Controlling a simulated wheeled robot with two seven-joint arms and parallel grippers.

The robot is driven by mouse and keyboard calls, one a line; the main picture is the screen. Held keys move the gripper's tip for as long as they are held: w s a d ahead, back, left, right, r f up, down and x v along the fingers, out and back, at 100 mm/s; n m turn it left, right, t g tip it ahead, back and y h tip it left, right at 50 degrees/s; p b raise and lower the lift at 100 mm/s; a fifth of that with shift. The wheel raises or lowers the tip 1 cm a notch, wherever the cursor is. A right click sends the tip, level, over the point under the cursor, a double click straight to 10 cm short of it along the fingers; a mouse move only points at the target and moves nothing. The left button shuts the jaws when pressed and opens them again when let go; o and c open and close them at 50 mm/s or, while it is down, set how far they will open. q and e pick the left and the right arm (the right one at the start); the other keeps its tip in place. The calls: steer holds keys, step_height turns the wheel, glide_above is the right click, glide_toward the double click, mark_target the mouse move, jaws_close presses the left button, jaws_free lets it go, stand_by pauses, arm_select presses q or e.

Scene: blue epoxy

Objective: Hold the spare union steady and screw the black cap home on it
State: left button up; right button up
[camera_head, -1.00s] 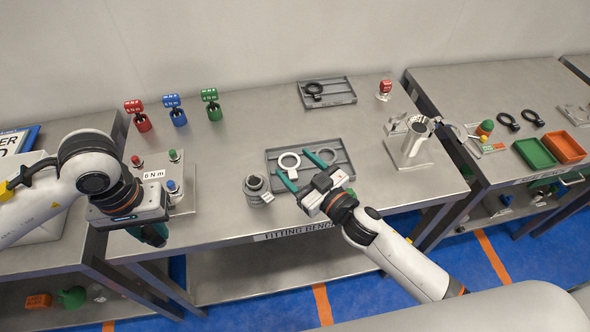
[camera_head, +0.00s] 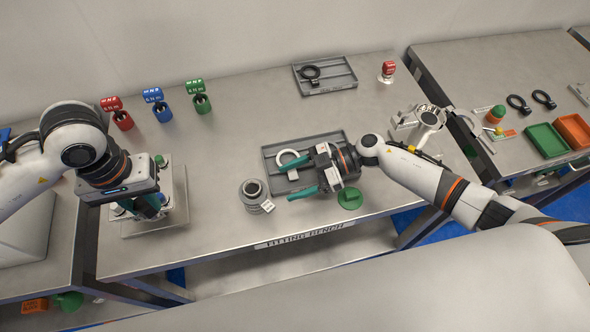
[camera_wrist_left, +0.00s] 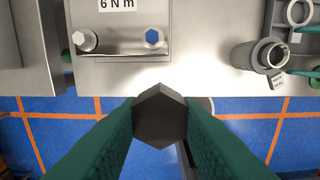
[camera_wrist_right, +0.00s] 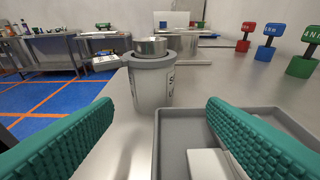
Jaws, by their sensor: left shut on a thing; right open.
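The spare union, a grey ribbed cylinder (camera_head: 255,195) with an open top and a white tag, stands upright at the bench's front. It also shows at the right of the left wrist view (camera_wrist_left: 262,55) and ahead in the right wrist view (camera_wrist_right: 152,85). My right gripper (camera_head: 304,178) is open and low, right of the union; its fingers point at it, apart from it. My left gripper (camera_head: 150,205) is shut on the black cap, a dark hexagonal piece seen between its fingers in the left wrist view (camera_wrist_left: 160,114). The head view hides the cap.
Bare bench lies between plate and union.

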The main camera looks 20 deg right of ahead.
mark_target(259, 196)
steer(key=a, duration=0.1)
steer(key=s+a, duration=0.1)
steer(key=a+b, duration=0.1)
steer(key=shift+s+a+f, duration=0.2)
steer(key=shift+s+a, duration=0.15)
steer(key=shift+s, duration=0.05)
arm_select(q)
steer(key=shift+s+f, duration=0.4)
steer(key=shift+s, duration=0.05)
arm_select(e)
steer(key=a, duration=0.2)
steer(key=w+a+f, duration=0.1)
steer(key=shift+a+f, duration=0.1)
steer(key=shift+a, duration=0.1)
steer(key=shift+a+f, duration=0.15)
steer(key=shift+a, duration=0.2)
arm_select(q)
steer(key=shift+s+r, duration=0.2)
steer(key=shift+s, duration=0.1)
arm_select(e)
steer(key=shift+s+a, duration=0.25)
steer(key=shift+a, duration=0.3)
arm_select(q)
steer(key=shift+w, duration=0.1)
arm_select(e)
steer(key=shift+f, duration=0.1)
